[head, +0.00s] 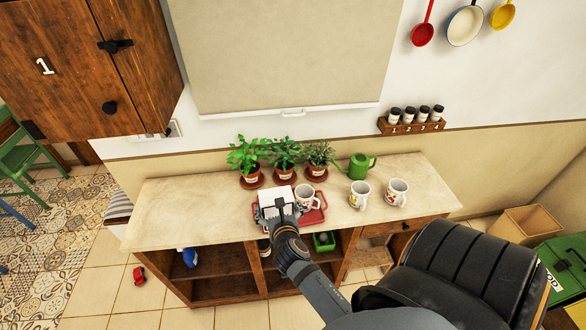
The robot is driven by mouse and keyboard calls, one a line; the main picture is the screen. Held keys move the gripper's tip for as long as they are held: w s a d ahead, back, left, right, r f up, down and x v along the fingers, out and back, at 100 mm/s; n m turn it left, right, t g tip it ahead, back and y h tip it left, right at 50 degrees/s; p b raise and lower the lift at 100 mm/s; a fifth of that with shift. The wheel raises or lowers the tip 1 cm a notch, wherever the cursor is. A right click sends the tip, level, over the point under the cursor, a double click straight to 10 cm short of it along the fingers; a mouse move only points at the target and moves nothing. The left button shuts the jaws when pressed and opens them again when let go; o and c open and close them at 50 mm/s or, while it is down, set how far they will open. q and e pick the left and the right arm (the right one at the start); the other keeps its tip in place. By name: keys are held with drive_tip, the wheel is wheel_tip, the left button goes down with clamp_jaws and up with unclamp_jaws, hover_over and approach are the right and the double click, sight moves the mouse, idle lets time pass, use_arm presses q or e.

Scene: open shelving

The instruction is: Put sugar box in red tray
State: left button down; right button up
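The red tray (316,217) lies on the counter, near its front edge, partly hidden by my arm and a white box. The white box (271,194), which seems to be the sugar box, is at the tray's left part. No label shows on it. I cannot tell whether it rests in the tray or is just above it. My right gripper (279,206) is at the near side of the box and overlaps it in the picture. Its fingertips are too small and dark to show whether they grip the box. My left gripper is out of view.
A white mug (304,195) stands at the tray's right side. Two more mugs (360,194) and a green watering can (358,166) stand farther right. Potted plants (285,155) line the back. The counter's left part (180,210) is clear. A black chair (465,275) stands at the front right.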

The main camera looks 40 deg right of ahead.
drive_tip(key=s+f+b+x, duration=0.1)
drive_tip(key=b+x, duration=0.3)
drive_tip(key=x, duration=0.3)
drive_tip(key=f+b+x, duration=0.2)
drive_tip(key=b+x, duration=0.2)
drive_tip(key=x, duration=0.4)
drive_tip(key=shift+s+d, duration=0.3)
drive_tip(key=shift+d, duration=0.1)
drive_tip(key=f+b, duration=0.1)
drive_tip(key=b, duration=0.1)
drive_tip(key=f+b, duration=0.3)
drive_tip(key=b, duration=0.1)
drive_tip(key=shift+w+d+f+b, duration=0.2)
drive_tip(key=shift+w+b, duration=0.1)
drive_tip(key=shift+w, duration=0.1)
drive_tip(key=shift+r, duration=0.2)
drive_tip(key=shift+s, duration=0.1)
drive_tip(key=shift+f, duration=0.15)
drive_tip(key=o, duration=1.3)
drive_tip(key=shift+o, duration=0.2)
